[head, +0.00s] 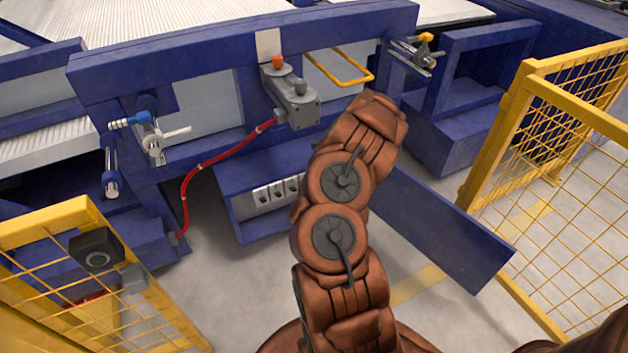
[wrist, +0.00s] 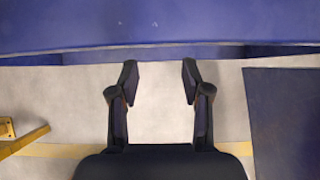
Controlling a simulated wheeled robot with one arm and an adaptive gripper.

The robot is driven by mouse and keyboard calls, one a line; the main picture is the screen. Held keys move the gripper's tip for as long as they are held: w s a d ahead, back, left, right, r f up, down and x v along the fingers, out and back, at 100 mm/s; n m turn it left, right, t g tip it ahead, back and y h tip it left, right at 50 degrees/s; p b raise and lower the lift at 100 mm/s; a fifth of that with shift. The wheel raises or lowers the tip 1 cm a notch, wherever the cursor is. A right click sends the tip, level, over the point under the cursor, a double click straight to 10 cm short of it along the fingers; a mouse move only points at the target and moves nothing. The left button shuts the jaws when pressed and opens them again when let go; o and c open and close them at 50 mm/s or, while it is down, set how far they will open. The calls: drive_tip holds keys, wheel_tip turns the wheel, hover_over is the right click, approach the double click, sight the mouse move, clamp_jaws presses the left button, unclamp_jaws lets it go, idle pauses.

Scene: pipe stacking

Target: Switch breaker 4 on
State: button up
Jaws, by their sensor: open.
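A blue breaker box (head: 243,212) sits low under the machine in the head view. Its row of white breakers (head: 277,192) with dark switches shows at the left part. My arm hides the right part of the row, so I cannot pick out breaker 4 or tell its state. The box's blue door (head: 440,232) stands open to the right. My gripper (wrist: 160,82) is open and empty in the wrist view, above bare floor. In the head view my arm hides it. No breaker shows in the wrist view.
Yellow mesh fences stand at right (head: 545,130) and left (head: 45,235). A red cable (head: 205,160) hangs left of the box from a grey control unit (head: 295,105). In the wrist view, a blue beam (wrist: 160,25) spans the top and a blue panel (wrist: 285,120) stands right.

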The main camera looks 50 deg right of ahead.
drive_tip(key=shift+v, duration=1.55)
